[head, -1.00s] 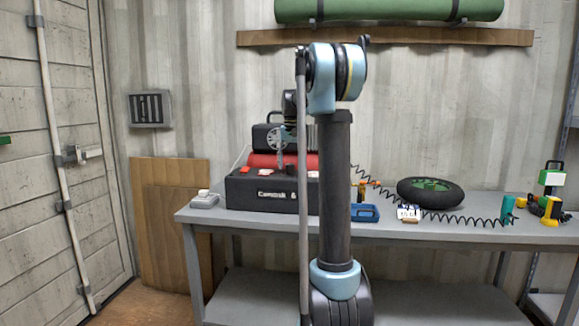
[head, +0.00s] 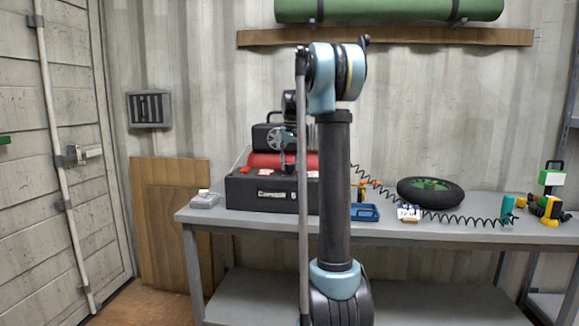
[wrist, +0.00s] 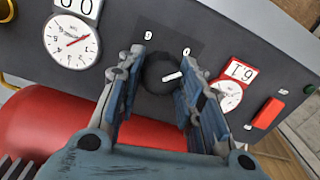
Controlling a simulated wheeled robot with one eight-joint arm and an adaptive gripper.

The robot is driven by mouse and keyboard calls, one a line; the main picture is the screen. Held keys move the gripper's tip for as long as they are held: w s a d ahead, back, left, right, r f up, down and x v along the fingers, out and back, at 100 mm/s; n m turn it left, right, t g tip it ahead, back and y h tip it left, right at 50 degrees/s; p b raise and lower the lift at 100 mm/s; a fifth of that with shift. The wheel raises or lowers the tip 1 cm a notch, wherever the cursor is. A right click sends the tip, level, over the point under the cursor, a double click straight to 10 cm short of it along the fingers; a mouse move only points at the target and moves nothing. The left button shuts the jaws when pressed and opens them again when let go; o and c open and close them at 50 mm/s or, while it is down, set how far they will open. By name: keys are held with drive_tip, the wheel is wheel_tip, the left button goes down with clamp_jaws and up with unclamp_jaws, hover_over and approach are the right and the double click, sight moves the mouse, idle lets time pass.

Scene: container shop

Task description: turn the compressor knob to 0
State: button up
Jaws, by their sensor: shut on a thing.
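The compressor (head: 262,193) is a dark box with a red tank (head: 270,161), on the workbench left of my arm's upright link. In the wrist view its dark panel holds a round black knob (wrist: 156,75) with a white pointer mark. The mark points right and slightly up in that picture, towards the right finger. Two white characters sit above the knob; the right one (wrist: 186,51) looks like a 0, the left one like a 9 or 6. My gripper (wrist: 161,70) has its blue-grey fingers closed on either side of the knob.
A white gauge (wrist: 72,40) is left of the knob, and a red-framed gauge (wrist: 229,96) and red switch (wrist: 268,113) are right. On the bench (head: 440,230) are a blue tray (head: 365,212), a wheel (head: 431,192) and a coiled black hose (head: 465,219).

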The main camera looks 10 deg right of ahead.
sight(291, 164)
drive_tip(key=o, duration=1.1)
drive_tip(key=shift+c, duration=0.2)
wheel_tip(291, 164, up, 12)
drive_tip(key=shift+d, duration=0.15)
drive_tip(key=shift+f, duration=0.1)
drive_tip(key=s+f+n+t, duration=0.1)
drive_tip(key=s+f, duration=0.5)
drive_tip(key=s, duration=0.7)
drive_tip(key=s+f, duration=0.7)
drive_tip(key=s, duration=0.5)
drive_tip(key=s+f+t, duration=0.1)
drive_tip(key=s+f, duration=1.8)
drive_tip(key=f, duration=0.3)
drive_tip(key=shift+s+a+f+n, duration=0.2)
drive_tip(key=shift+a+f+n, duration=0.05)
drive_tip(key=shift+f+n, duration=0.15)
